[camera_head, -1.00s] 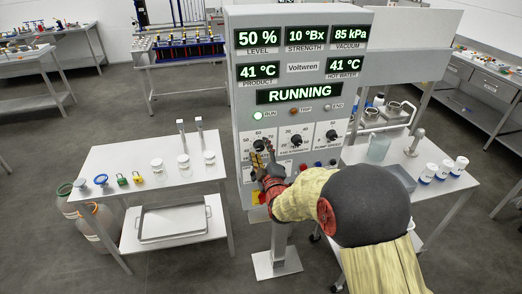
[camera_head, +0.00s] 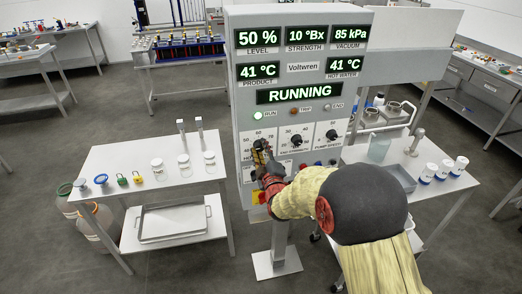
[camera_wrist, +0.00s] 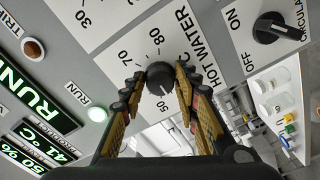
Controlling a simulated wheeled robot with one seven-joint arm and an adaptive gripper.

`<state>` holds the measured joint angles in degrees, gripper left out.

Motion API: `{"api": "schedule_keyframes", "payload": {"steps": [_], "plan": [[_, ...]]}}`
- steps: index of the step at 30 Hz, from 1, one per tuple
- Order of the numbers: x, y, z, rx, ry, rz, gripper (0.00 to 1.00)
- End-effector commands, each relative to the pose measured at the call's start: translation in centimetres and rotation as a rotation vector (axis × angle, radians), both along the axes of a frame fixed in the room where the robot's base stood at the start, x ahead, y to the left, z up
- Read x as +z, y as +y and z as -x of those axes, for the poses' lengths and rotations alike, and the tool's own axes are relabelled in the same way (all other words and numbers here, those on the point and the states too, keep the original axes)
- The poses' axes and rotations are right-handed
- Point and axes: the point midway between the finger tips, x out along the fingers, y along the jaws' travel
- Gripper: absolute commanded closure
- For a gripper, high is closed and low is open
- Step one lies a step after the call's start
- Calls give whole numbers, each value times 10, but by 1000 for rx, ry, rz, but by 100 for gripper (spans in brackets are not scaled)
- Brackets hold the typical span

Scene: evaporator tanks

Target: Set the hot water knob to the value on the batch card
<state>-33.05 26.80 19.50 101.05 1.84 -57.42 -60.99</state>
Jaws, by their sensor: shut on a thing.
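The hot water knob (camera_wrist: 159,76) is a dark round knob at the left of the panel's knob row. In the wrist view its dial shows the marks 50 and 70 and the label HOT WATER. My gripper (camera_wrist: 158,82) has its two fingers on either side of the knob and is shut on it; in the head view my gripper (camera_head: 261,150) covers most of that knob. The hot water display (camera_head: 342,66) reads 41 °C, and the status display (camera_head: 300,95) reads RUNNING. The batch card cannot be made out in these frames.
The end strength knob (camera_head: 296,139) and pump speed knob (camera_head: 332,134) sit to the right on the panel. A circulation switch (camera_wrist: 279,28) shows in the wrist view. A left table (camera_head: 130,157) holds jars and locks; a right table (camera_head: 455,185) holds white tubs.

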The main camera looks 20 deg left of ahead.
Motion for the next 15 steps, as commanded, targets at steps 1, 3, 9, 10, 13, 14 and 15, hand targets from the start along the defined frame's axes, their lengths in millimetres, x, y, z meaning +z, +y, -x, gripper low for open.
{"api": "schedule_keyframes", "payload": {"steps": [1,3,9,10,13,14,15], "plan": [[-1,0,0,1,1,0,87],[-1,0,0,1,1,0,91],[-1,0,0,1,4,-3,94],[-1,0,0,1,5,-5,94],[-2,0,0,1,14,-21,94],[-2,0,0,1,19,-29,94],[-2,0,0,1,25,-42,94]]}}
